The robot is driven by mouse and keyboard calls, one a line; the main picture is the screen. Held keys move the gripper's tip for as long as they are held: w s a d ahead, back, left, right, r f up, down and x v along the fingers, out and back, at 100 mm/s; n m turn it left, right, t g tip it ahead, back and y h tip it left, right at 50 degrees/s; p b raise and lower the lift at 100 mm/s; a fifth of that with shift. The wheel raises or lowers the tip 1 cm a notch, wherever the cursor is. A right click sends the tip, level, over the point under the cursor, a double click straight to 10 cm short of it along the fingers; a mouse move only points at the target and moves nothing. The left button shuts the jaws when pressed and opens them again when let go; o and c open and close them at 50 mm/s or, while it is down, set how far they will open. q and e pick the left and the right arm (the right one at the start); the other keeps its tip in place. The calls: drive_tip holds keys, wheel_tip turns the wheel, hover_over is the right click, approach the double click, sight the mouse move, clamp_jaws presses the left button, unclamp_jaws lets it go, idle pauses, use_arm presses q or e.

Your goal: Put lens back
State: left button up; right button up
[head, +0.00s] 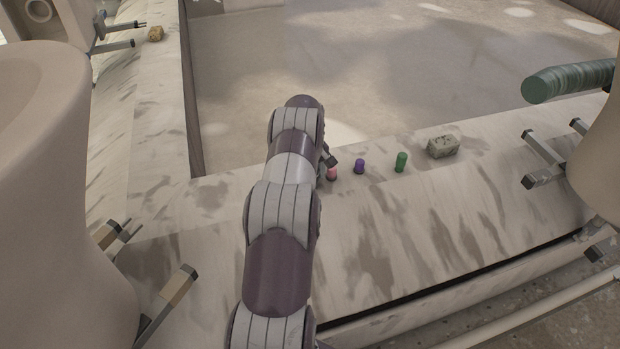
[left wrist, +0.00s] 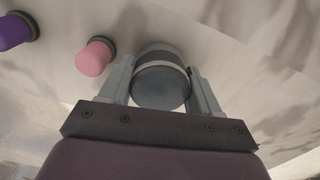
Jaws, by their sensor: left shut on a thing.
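My left arm reaches up the middle of the head view, and its gripper (head: 328,158) is mostly hidden behind the arm above the pale ledge. In the left wrist view the left gripper (left wrist: 161,95) is shut on a short grey cylinder (left wrist: 160,86) with a dark round end and a pale band; I cannot tell whether this is the lens. Beside it stand a pink peg (head: 332,173) and a purple peg (head: 360,166), which also show in the left wrist view as the pink peg (left wrist: 94,58) and purple peg (left wrist: 15,32). My right gripper is not in view.
A green peg (head: 401,162) and a grey stone block (head: 443,147) stand further right on the ledge (head: 420,225). A large green ribbed cylinder (head: 568,82) is at upper right. Metal prongs stick out at both sides. A yellowish block (head: 155,34) lies at upper left.

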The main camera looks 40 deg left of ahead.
use_arm(q)
drive_tip(key=shift+c, duration=0.6)
drive_tip(key=shift+f, duration=0.2)
drive_tip(key=o, duration=1.3)
